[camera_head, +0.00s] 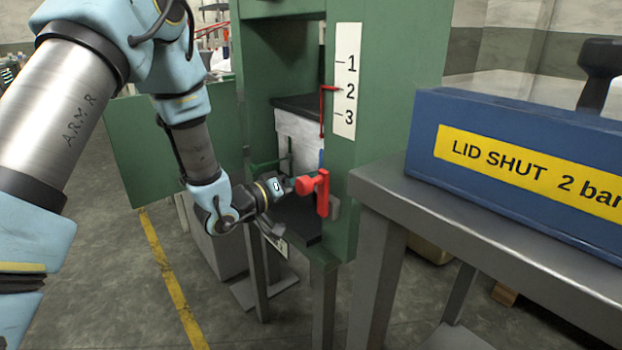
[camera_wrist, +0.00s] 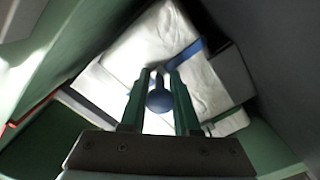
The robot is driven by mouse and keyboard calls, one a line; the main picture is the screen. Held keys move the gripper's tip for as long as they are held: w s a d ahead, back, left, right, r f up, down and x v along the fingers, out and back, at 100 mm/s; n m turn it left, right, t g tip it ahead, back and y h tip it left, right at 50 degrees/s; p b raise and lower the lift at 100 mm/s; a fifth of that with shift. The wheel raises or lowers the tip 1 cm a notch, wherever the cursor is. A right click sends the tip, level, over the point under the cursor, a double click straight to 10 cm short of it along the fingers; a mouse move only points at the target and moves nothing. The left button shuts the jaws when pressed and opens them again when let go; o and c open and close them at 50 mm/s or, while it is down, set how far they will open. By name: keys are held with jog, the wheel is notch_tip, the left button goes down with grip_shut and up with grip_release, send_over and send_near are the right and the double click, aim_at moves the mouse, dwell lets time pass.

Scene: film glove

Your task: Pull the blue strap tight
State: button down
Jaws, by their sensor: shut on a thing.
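In the wrist view the blue strap (camera_wrist: 187,53) runs across a pale wrapped block (camera_wrist: 150,40). The block also shows inside the green cabinet in the head view (camera_head: 297,137). A round blue knob (camera_wrist: 159,99) sits between the green fingers of my gripper (camera_wrist: 159,76), which is shut on it. The strap meets the fingertips; how it joins the knob is hidden. In the head view my wrist is at the cabinet opening, and the fingertips cannot be made out clearly. A small blue piece (camera_head: 321,158) shows beside the block.
A red handle (camera_head: 322,193) sits on the cabinet's front post, close right of my wrist. A red pointer (camera_head: 330,88) stands at 2 on a white scale (camera_head: 346,115). A blue "LID SHUT" box (camera_head: 500,140) stands on a grey table (camera_head: 450,225) at right.

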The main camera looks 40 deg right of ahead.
jog(key=shift+w+a, duration=0.15)
jog(key=shift+a, duration=2.6)
jog(key=c, duration=0.6)
grip_release()
jog(key=a, duration=1)
jog(key=shift+w+a, duration=0.3)
jog(key=shift+a, duration=0.05)
jog(key=shift+w, duration=0.1)
